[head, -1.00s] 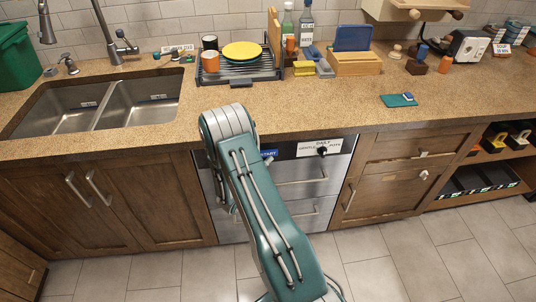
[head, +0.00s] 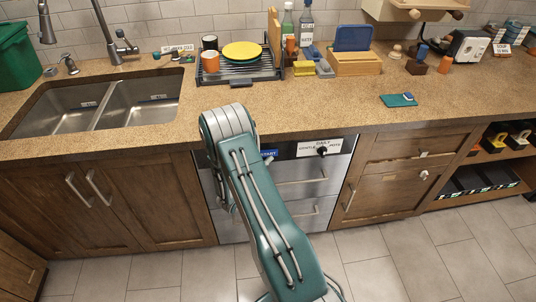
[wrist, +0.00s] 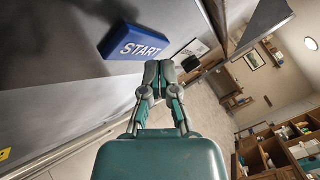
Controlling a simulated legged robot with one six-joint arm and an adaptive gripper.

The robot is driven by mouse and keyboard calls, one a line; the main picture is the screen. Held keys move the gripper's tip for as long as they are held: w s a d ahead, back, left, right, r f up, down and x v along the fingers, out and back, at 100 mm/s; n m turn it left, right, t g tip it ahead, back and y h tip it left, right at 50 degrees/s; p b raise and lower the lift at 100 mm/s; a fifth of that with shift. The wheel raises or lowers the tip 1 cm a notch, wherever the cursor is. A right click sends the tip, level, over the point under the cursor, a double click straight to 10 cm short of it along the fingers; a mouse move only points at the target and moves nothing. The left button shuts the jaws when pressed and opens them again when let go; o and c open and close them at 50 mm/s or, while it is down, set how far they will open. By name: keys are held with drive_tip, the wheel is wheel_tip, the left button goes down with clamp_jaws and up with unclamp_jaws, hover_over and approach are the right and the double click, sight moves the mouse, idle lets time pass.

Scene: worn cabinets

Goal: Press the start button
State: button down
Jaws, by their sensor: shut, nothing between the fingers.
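A raised blue block with white START lettering (wrist: 139,44) sits on the grey appliance front in the wrist view, left of and above my fingertips. Part of this blue label (head: 269,154) also shows in the head view, beside my arm. My gripper (wrist: 159,72) is shut and empty, its fingertips close to the block's lower right corner. I cannot tell whether they touch it. In the head view my arm hides most of the gripper and part of the appliance front (head: 300,172). I cannot tell whether the blue block itself is the button or only its label.
A dark dial knob (head: 322,150) sits right of the label on the panel. The stone countertop (head: 330,105) overhangs the appliance. A dish rack (head: 238,72) and a double sink (head: 105,105) are above and left. The tiled floor (head: 380,265) in front is clear.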

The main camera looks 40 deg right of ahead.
drive_tip(key=shift+w+d, duration=0.2)
drive_tip(key=shift+w, duration=0.05)
drive_tip(key=shift+w+d, duration=0.2)
drive_tip(key=shift+w, duration=0.1)
idle(0.8)
drive_tip(key=shift+s+a+r, duration=0.1)
drive_tip(key=shift+s+a, duration=0.3)
drive_tip(key=shift+s, duration=0.25)
drive_tip(key=shift+s, duration=0.1)
drive_tip(key=shift+s+a, duration=0.7)
drive_tip(key=shift+s, duration=0.35)
drive_tip(key=shift+s+a, duration=0.65)
drive_tip(key=shift+s, duration=0.35)
